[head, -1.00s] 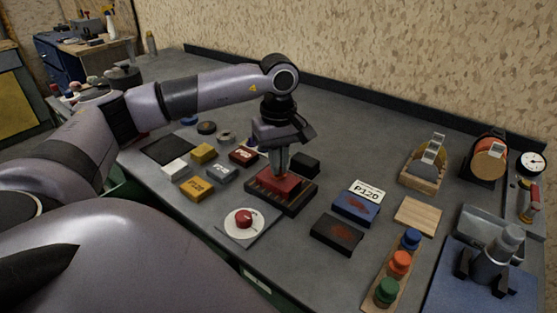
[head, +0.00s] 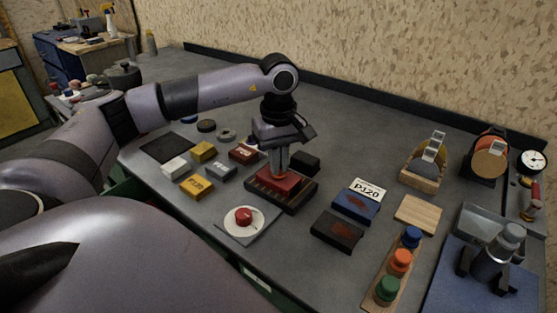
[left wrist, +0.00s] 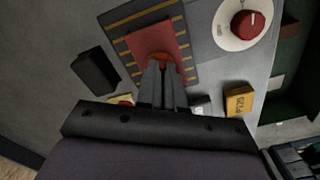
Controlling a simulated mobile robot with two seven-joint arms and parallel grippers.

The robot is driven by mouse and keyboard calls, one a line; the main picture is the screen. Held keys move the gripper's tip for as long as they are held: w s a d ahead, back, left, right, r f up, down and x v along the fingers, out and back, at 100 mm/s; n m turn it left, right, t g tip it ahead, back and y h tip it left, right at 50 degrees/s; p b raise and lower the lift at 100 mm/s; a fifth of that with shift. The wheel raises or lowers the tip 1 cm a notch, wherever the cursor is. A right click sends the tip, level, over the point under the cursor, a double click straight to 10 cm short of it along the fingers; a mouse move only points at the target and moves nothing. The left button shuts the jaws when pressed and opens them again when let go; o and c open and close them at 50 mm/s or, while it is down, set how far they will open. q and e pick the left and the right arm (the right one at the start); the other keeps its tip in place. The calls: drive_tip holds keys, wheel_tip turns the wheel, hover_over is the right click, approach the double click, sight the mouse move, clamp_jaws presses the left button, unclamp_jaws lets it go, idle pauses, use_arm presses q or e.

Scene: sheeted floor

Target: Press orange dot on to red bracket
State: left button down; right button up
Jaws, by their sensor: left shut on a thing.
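The red bracket (head: 283,184) lies on a dark slatted rack (head: 290,201) in the middle of the bench. It also shows in the left wrist view (left wrist: 148,34) as a red block on the dark, yellow-striped rack. My left gripper (head: 275,172) points down at the bracket's top. In the left wrist view the gripper (left wrist: 164,68) is shut on the orange dot (left wrist: 163,57), which sits at the fingertips against the red face. The fingers partly hide the dot, so I cannot tell whether it lies fully flat. My right gripper is out of view.
A black block (head: 305,163) stands close behind the rack. A white dial with a red knob (head: 244,217) is in front. Small coloured blocks lie left, including a yellow one (head: 196,187). Blue and dark pads (head: 337,232) lie right, near a row of coloured-cap bottles (head: 399,262).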

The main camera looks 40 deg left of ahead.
use_arm(q)
drive_tip(key=shift+f, duration=0.3)
drive_tip(key=c, duration=1.2)
unclamp_jaws()
drive_tip(key=shift+r, duration=3.65)
